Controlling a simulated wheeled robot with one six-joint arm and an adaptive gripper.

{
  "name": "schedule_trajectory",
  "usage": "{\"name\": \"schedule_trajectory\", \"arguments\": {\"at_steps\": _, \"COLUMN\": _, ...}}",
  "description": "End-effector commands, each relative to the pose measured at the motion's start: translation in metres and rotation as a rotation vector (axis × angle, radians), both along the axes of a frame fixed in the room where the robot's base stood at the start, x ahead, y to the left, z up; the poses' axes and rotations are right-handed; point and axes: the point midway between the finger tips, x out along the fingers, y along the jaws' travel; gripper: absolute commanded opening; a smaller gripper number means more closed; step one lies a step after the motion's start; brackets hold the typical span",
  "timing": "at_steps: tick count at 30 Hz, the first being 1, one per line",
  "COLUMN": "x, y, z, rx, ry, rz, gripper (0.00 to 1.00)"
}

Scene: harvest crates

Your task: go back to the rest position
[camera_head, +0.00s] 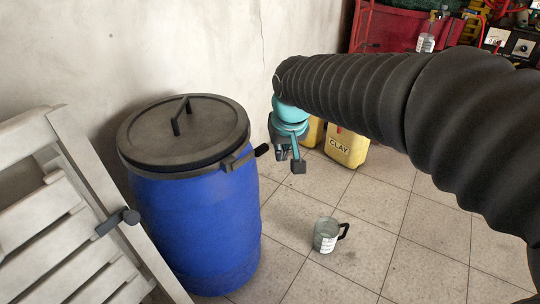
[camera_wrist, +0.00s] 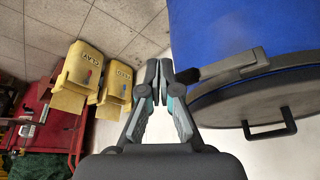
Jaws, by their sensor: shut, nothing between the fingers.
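My gripper (camera_head: 298,164) hangs at the end of my black-sleeved arm, in the air to the right of the blue barrel (camera_head: 197,225). In the wrist view my gripper (camera_wrist: 159,84) is shut with its fingertips together and nothing between them. The barrel's dark lid (camera_head: 185,130) is on, with a handle on top. In the wrist view the barrel (camera_wrist: 240,35) fills the upper right, close to the fingers; I cannot tell whether they touch it.
A measuring jug (camera_head: 326,236) stands on the tiled floor. A red cart (camera_head: 388,27) is at the back right. A white slatted wooden piece (camera_head: 70,215) leans at the left. The front right floor is clear.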

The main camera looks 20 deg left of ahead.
Motion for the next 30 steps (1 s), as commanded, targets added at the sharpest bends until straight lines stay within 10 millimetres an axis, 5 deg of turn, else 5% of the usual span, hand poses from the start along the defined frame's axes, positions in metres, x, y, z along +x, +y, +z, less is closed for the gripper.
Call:
{"name": "schedule_trajectory", "arguments": {"at_steps": 6, "x": -0.004, "y": -0.016, "z": 0.043, "rx": 0.001, "ry": -0.002, "rz": -0.003, "gripper": 0.00}}
{"name": "schedule_trajectory", "arguments": {"at_steps": 16, "x": -0.009, "y": -0.027, "z": 0.070, "rx": -0.002, "ry": 0.001, "rz": 0.000, "gripper": 0.00}}
{"name": "schedule_trajectory", "arguments": {"at_steps": 20, "x": -0.008, "y": -0.026, "z": 0.072, "rx": -0.001, "ry": -0.006, "rz": 0.012, "gripper": 0.00}}
{"name": "schedule_trajectory", "arguments": {"at_steps": 25, "x": -0.023, "y": -0.037, "z": 0.039, "rx": -0.036, "ry": 0.031, "rz": 0.035, "gripper": 0.00}}
{"name": "schedule_trajectory", "arguments": {"at_steps": 30, "x": -0.047, "y": -0.090, "z": 0.018, "rx": -0.049, "ry": 0.052, "rz": -0.003, "gripper": 0.00}}
